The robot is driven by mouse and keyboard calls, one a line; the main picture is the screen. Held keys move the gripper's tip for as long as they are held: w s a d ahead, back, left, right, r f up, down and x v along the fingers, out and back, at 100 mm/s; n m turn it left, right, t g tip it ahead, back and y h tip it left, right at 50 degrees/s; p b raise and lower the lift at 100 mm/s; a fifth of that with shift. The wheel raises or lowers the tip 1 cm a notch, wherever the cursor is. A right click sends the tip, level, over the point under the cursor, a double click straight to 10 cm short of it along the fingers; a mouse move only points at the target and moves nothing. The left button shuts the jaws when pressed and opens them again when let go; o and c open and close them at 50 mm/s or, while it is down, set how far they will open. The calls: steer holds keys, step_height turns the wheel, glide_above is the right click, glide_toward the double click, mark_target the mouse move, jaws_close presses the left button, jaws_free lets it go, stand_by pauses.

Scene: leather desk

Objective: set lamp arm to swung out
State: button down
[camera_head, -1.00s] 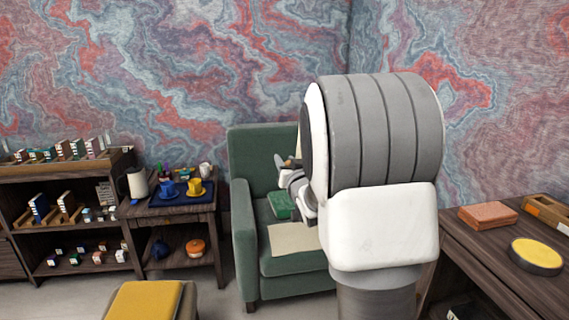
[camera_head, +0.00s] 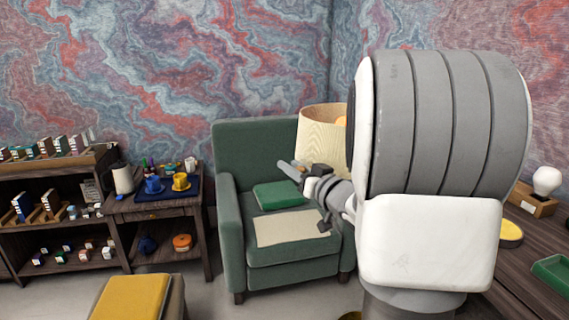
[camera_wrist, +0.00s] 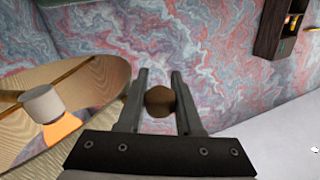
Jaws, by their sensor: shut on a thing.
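The lamp's cream shade (camera_head: 319,131) stands in front of the right side of the green armchair, partly hidden by my arm. In the wrist view the open-ended shade (camera_wrist: 100,82) fills the left, with an orange glow and a grey cylinder inside. A round brown knob (camera_wrist: 160,101) sits between my two fingers in the wrist view. My gripper (camera_wrist: 160,75) is shut on this knob. In the head view my gripper (camera_head: 291,170) points left, just below the shade. The lamp's arm and base are hidden in the head view.
The green armchair (camera_head: 238,180) holds a green cushion (camera_head: 278,196) and a beige cloth (camera_head: 290,228). A dark desk (camera_head: 535,243) at right carries a bulb on a wooden block (camera_head: 545,190) and a green tray (camera_head: 553,274). A yellow-topped stool (camera_head: 138,298) stands front left.

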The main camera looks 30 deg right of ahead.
steer(key=shift+s+d+n+y, duration=0.15)
steer(key=shift+s+y, duration=0.1)
steer(key=shift+s, duration=0.3)
steer(key=shift+s+d+n+y, duration=0.15)
steer(key=shift+s+y, duration=0.1)
steer(key=shift+s, duration=0.25)
steer(key=c, duration=0.6)
jaws_free()
steer(key=s, duration=0.5)
steer(key=s+d, duration=0.1)
steer(key=s, duration=0.5)
steer(key=s+d+p, duration=0.1)
steer(key=s, duration=0.5)
steer(key=shift+s, duration=0.15)
